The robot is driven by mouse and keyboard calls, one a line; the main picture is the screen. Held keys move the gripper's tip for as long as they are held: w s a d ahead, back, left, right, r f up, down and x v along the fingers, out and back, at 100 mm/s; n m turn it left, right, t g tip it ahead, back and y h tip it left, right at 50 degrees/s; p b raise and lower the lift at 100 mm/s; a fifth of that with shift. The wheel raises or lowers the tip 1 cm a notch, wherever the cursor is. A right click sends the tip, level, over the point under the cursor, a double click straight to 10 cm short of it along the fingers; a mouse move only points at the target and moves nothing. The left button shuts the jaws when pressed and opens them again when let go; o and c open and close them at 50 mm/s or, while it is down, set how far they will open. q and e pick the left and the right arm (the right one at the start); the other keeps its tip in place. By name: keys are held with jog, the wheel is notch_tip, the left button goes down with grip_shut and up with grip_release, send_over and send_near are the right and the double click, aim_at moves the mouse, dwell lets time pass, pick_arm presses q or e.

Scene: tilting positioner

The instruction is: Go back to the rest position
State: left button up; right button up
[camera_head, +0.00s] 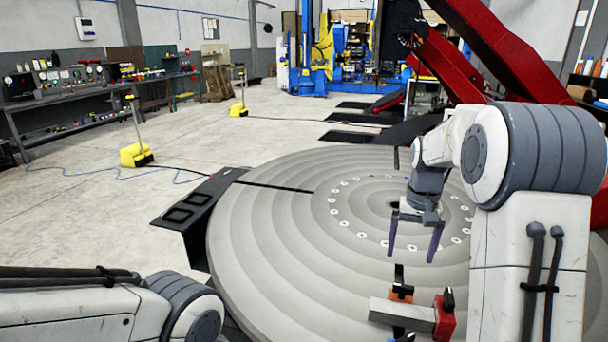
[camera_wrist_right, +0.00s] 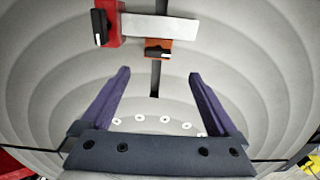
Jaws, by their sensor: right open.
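My right gripper (camera_head: 413,240) is open and empty above the large round grey positioner table (camera_head: 270,235). Its two dark purple fingers also show spread apart in the right wrist view (camera_wrist_right: 158,85), with nothing between them. A grey metal bar (camera_head: 402,314) lies on the table near its front, touching a red clamp block (camera_head: 444,315) and an orange clamp piece (camera_head: 401,293). In the right wrist view the bar (camera_wrist_right: 160,27) is beyond the fingertips, apart from them. My left arm shows at the bottom left, but its gripper is out of view.
A black bracket (camera_head: 196,208) stands at the table's left edge. Yellow pedestals (camera_head: 136,155) with posts and cables stand on the floor. A workbench (camera_head: 95,100) lines the left wall. A red machine arm (camera_head: 510,45) rises behind at the right. The floor at the left is mostly clear.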

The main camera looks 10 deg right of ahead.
jog(key=s+a+r+n, duration=0.1)
jog(key=s+a+n, duration=0.25)
jog(key=a, duration=0.65)
jog(key=s+a+n, duration=0.2)
jog(key=s+a, duration=0.2)
jog(key=a, duration=0.5)
jog(key=s+a+f+n, duration=0.1)
jog(key=s+a+n, duration=0.1)
jog(key=s, duration=0.4)
jog(key=s+a+f+n, duration=0.1)
jog(key=s+a+n, duration=0.1)
jog(key=s+a, duration=0.2)
jog(key=s+a+f+n+y, duration=0.1)
jog(key=s+a+n, duration=0.2)
jog(key=s, duration=0.6)
jog(key=shift+a, duration=0.15)
